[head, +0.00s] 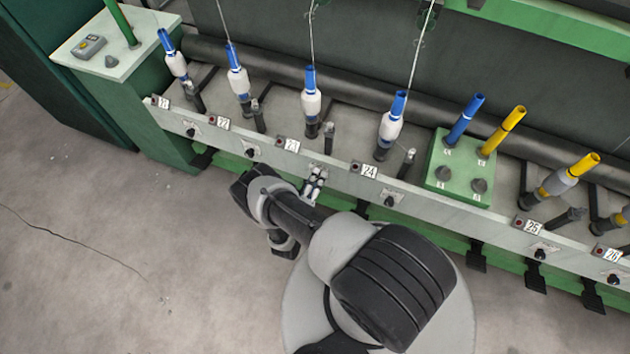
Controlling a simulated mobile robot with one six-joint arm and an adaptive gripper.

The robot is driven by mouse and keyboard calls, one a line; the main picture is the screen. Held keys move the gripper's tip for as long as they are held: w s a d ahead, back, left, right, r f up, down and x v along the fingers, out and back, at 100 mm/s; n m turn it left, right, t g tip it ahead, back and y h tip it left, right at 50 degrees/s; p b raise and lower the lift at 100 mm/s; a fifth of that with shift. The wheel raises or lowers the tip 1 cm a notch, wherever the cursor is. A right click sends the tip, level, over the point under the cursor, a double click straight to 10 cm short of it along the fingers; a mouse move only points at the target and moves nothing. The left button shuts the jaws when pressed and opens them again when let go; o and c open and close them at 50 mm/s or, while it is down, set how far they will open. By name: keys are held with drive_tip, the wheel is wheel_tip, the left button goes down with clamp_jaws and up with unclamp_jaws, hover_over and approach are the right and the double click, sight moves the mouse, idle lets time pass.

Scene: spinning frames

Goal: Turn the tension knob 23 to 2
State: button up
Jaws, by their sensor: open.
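The label 23 (291,145) is on the pale front rail, left of my gripper. The other stations have a small black tension knob on a light dial plate, right of and below the label. At station 23 that spot is covered by my gripper (316,178), so knob 23 and its setting are hidden. My gripper is open and at the rail's front face. I cannot tell whether its fingers are around the knob or touching it.
Knob 22 (250,154) and knob 24 (389,202) are on either side along the rail (440,211). Bobbins, such as the white one (311,103) with a blue tube, stand behind it. A green peg block (463,180) is at right. Floor (100,260) at left is clear.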

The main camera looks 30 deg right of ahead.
drive_tip(key=v, duration=1.2)
idle(0.6)
